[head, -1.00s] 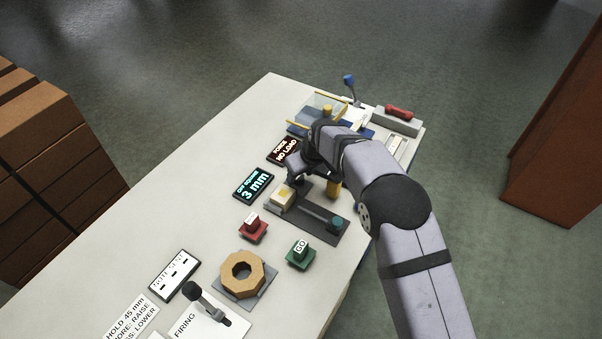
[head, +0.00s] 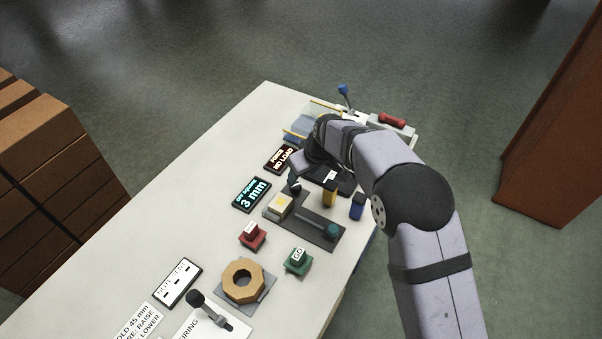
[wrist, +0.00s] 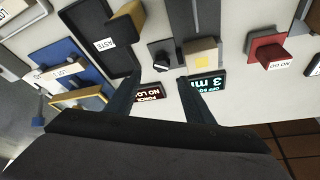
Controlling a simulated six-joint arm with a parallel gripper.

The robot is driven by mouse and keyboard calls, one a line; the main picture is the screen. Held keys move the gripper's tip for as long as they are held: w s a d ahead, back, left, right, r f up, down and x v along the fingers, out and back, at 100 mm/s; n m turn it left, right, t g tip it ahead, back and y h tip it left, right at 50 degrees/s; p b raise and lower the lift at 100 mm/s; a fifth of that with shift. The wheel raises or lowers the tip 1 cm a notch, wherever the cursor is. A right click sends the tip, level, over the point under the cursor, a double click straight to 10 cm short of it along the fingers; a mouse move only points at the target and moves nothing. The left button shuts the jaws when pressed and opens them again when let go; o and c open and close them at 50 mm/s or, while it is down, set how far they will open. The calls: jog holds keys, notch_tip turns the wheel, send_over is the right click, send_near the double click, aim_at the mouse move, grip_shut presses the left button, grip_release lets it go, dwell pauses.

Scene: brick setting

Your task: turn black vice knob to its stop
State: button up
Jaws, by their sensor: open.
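The black vice knob (wrist: 163,57), with a pale mark on top, stands at the end of the grey vice rail, beside the cream block (wrist: 202,55) with a yellow patch. In the head view the knob (head: 295,188) shows as a small dark shape, partly hidden beneath my gripper (head: 296,177). My gripper is open and empty; its two fingers (wrist: 160,80) show in the wrist view, one to each side of the knob's line. The knob lies just beyond the fingertips in the picture; I cannot tell the height between them.
The black waste tray (wrist: 98,58) with a tan block is close on one side. The "3 mm" display (head: 251,194) and the force display (head: 281,158) stand near. A red NO GO block (head: 252,236), a green GO block (head: 298,260) and a blue block (head: 357,207) are around the vice.

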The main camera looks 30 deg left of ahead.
aim_at(296, 186)
dwell(0.3)
jog(key=shift+n, duration=0.9)
jog(key=s+a+b, duration=0.1)
jog(key=s+a+f+b, duration=0.1)
jog(key=b, duration=0.1)
jog(key=s+a+b, duration=0.1)
jog(key=a+b, duration=0.1)
jog(key=shift+s+f, duration=0.3)
jog(key=shift+s, duration=0.1)
jog(key=shift+w+d+r+m+t+h+p, duration=0.2)
jog(key=shift+w+d+m, duration=0.25)
jog(key=shift+m, duration=0.65)
jog(key=shift+w+d+r+m+t+h+p, duration=0.1)
jog(key=shift+w+d+m+t+h, duration=0.35)
jog(key=shift+m, duration=0.65)
jog(key=shift+w+d+r+m+t+h+p, duration=0.2)
jog(key=shift+d+m, duration=0.4)
jog(key=shift+m, duration=0.5)
jog(key=shift+f, duration=0.15)
jog(key=shift+p+x, duration=0.75)
jog(key=shift+x, duration=2.85)
jog(key=shift+a, duration=0.15)
